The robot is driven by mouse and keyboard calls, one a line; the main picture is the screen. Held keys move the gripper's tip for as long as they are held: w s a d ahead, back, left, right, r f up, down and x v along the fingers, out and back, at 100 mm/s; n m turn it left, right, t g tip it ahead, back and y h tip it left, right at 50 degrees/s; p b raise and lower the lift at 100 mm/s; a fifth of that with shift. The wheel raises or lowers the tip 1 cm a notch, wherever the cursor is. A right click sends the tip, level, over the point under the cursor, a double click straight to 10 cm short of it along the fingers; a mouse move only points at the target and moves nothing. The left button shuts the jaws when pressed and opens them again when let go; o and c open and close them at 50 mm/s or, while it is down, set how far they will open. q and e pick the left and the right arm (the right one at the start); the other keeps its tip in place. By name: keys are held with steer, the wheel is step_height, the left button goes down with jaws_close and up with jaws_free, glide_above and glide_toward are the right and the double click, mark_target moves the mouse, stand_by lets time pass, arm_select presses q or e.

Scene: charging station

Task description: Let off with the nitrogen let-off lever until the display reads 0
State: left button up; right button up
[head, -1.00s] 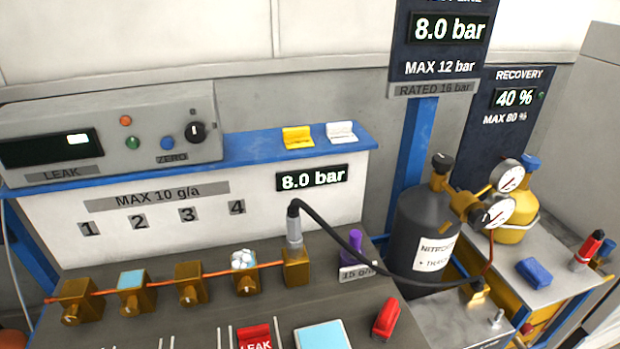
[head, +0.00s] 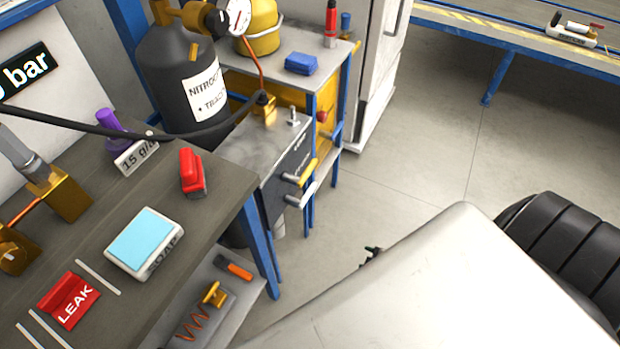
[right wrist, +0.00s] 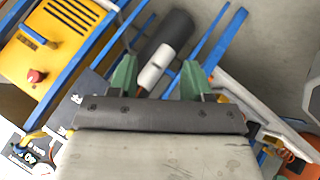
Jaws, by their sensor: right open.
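A dark-fronted box (head: 272,142) stands beside the black nitrogen cylinder (head: 180,85). A yellow lever (head: 303,172) and a pale grey lever (head: 302,194) stick out from its front; their labels are too small to read, so I cannot tell which is the let-off. The display (head: 24,72) is cut off at the left edge, showing only "bar" and part of a digit. My right gripper (right wrist: 160,78) is open in the right wrist view, its green fingers apart. In the head view only a small dark tip (head: 372,254) shows past my pale arm. My left gripper is out of view.
A black hose (head: 120,132) runs to the box. A yellow cabinet (head: 328,95) stands behind the box. Floor right of it is clear.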

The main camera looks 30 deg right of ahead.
steer(key=w+d+n+t+y+b, duration=0.1)
steer(key=w+d+n+t+b, duration=0.3)
steer(key=w, duration=0.3)
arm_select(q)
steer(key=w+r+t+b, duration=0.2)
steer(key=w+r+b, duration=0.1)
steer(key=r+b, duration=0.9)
arm_select(e)
steer(key=n+t+y+b, duration=0.2)
steer(key=n+y, duration=0.6)
steer(key=n, duration=0.3)
glide_toward(313, 191)
steer(key=b+x, duration=0.1)
steer(key=x, duration=0.9)
steer(key=shift+w, duration=0.1)
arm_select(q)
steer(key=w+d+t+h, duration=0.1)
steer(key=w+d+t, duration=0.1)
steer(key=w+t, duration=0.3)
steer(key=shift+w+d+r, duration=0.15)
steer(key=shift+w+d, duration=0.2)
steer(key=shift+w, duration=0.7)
arm_select(e)
steer(key=shift+w+a, duration=0.15)
steer(key=shift+w, duration=0.15)
jaws_close()
